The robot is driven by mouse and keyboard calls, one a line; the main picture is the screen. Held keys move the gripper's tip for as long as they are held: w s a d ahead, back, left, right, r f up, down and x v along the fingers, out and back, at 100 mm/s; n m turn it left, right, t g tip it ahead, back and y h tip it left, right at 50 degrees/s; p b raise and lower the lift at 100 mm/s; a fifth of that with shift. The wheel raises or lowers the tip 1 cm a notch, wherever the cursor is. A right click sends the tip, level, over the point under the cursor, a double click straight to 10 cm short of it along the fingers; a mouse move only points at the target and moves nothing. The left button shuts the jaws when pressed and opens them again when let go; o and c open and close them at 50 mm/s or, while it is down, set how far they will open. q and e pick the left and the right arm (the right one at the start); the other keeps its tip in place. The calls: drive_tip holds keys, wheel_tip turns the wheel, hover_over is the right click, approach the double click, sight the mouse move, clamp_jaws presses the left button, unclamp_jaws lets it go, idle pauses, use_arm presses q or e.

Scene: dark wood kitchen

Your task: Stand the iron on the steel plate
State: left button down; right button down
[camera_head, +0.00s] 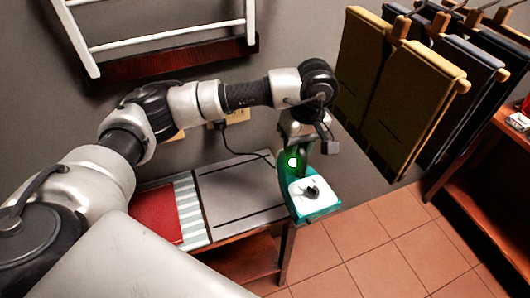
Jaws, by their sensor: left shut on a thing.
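The iron (325,205) is teal with a white upper face that has a dark piece on it. A small green light glows on the teal part. My left gripper (305,143) points down and is shut on the iron; its fingertips are partly hidden. The iron shows at the right end of the table, to the right of the steel plate (235,190). I cannot tell whether it touches the table or is held above it. The steel plate is grey, flat and bare, with a dark line near its front. My right gripper is not in view.
A dark cord runs from a wall outlet (216,123) toward the iron. A red item (158,212) and a striped cloth (190,207) lie left of the plate. Folded cloths (415,105) hang at the upper right. Tiled floor (400,250) is open at the lower right.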

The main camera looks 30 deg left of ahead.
use_arm(q)
drive_tip(key=w+a+f+p, duration=0.2)
drive_tip(key=a+f+p, duration=0.2)
drive_tip(key=a+f, duration=0.6)
drive_tip(key=shift+w+a+f+p, duration=0.15)
drive_tip(key=shift+w+a+p, duration=0.1)
drive_tip(key=shift+a+p, duration=0.1)
drive_tip(key=shift+f, duration=0.15)
drive_tip(key=c, duration=0.9)
unclamp_jaws()
drive_tip(key=shift+s+d, duration=0.1)
